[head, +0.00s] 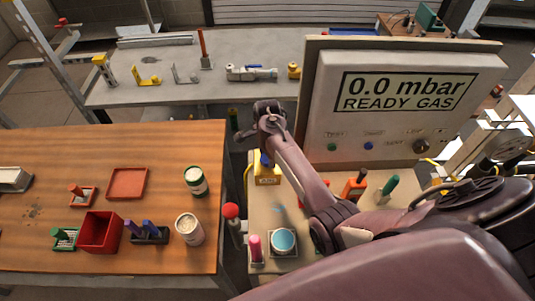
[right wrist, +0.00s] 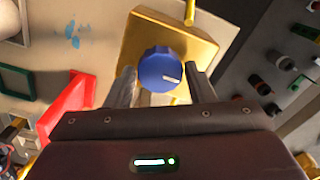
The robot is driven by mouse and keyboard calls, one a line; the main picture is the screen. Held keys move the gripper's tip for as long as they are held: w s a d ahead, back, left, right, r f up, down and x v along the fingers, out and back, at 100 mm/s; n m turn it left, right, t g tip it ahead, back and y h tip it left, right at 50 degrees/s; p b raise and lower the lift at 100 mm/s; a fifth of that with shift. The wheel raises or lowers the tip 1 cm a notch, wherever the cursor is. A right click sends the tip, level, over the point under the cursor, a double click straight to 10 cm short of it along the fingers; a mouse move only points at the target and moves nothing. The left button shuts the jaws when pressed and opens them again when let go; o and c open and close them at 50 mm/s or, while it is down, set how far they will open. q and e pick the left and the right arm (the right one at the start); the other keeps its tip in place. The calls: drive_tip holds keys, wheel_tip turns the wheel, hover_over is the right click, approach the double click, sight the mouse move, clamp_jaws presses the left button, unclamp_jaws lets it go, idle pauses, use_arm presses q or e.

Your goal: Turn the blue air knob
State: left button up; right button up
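The blue air knob (right wrist: 160,70) is a round dial with a white mark, on a yellow block (right wrist: 205,48). In the right wrist view it sits between the two fingers of my right gripper (right wrist: 161,80). The fingers are open, one on each side, with a visible gap to the knob. In the head view, the yellow block (head: 268,180) stands at the back left of the beige bench, with the blue knob (head: 265,160) on it. My right wrist (head: 268,112) shows just beyond and above it; its fingertips are hard to make out there. My left gripper is out of view.
A grey panel (head: 400,115) reading "0.0 mbar READY GAS" stands right of my arm. A red knob (head: 231,211), a pink post (head: 256,248) and a round blue gauge (head: 284,241) are at the bench front. A wooden table (head: 70,155) with trays and cans is left.

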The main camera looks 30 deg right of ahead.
drive_tip(key=c, duration=0.6)
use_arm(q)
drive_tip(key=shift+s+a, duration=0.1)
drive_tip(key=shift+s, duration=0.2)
use_arm(e)
drive_tip(key=shift+n, duration=0.4)
drive_tip(key=n, duration=0.3)
drive_tip(key=shift+n, duration=0.4)
drive_tip(key=n, duration=1)
drive_tip(key=shift+w+n, duration=0.1)
drive_tip(key=shift+n, duration=0.3)
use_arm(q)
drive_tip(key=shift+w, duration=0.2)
use_arm(e)
drive_tip(key=n, duration=0.6)
